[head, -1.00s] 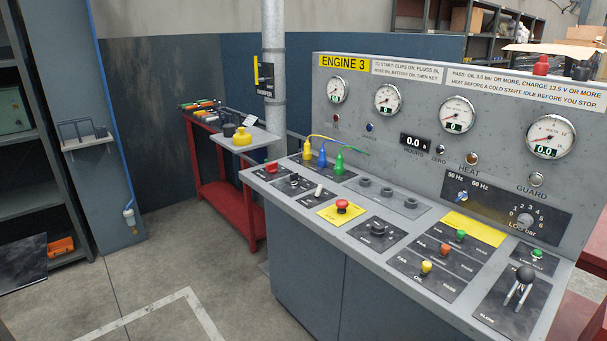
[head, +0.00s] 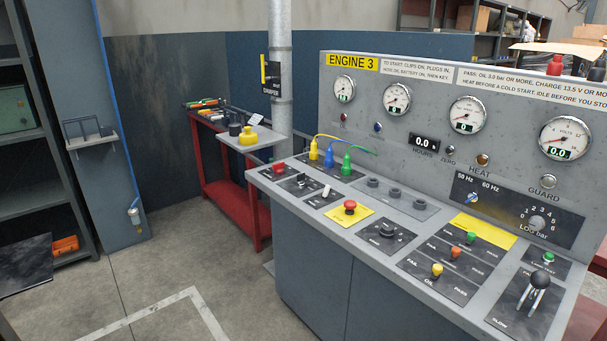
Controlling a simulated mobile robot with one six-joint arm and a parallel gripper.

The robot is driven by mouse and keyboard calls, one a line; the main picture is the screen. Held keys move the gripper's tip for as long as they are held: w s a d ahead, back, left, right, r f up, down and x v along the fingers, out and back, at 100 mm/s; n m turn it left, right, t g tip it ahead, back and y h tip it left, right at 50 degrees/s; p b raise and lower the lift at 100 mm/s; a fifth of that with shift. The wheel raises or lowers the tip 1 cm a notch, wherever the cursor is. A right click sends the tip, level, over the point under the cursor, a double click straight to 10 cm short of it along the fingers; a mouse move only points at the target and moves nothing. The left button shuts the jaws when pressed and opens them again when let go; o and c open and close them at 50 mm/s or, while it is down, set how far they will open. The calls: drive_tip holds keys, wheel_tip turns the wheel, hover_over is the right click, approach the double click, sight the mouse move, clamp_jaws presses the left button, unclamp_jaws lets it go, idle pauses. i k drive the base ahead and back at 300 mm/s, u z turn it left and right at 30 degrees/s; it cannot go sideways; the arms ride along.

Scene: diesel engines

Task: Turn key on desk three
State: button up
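Desk three is the grey control desk (head: 312,263) with a yellow "ENGINE 3" label (head: 352,63) on its upright panel. On its sloping top at the left are a red control (head: 279,168), a dark rotary switch (head: 300,182) and a pale lever switch (head: 326,191). A red mushroom button (head: 350,206) sits on a yellow plate. In front of it is a black round switch (head: 386,234) on a dark plate. I cannot tell for sure which switch carries the key, as the labels are too small. My gripper is not in view.
Several gauges, including a volts gauge (head: 565,138), line the panel; the volts and hours displays read 0.0. Yellow, blue and green plugs (head: 346,163) stand at the desk's back left. A red trolley (head: 236,207) stands behind left. The floor (head: 170,290) left of the desk is clear.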

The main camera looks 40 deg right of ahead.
sight(301, 177)
drive_tip(key=u, duration=0.05)
drive_tip(key=i, duration=1)
drive_tip(key=z, duration=0.05)
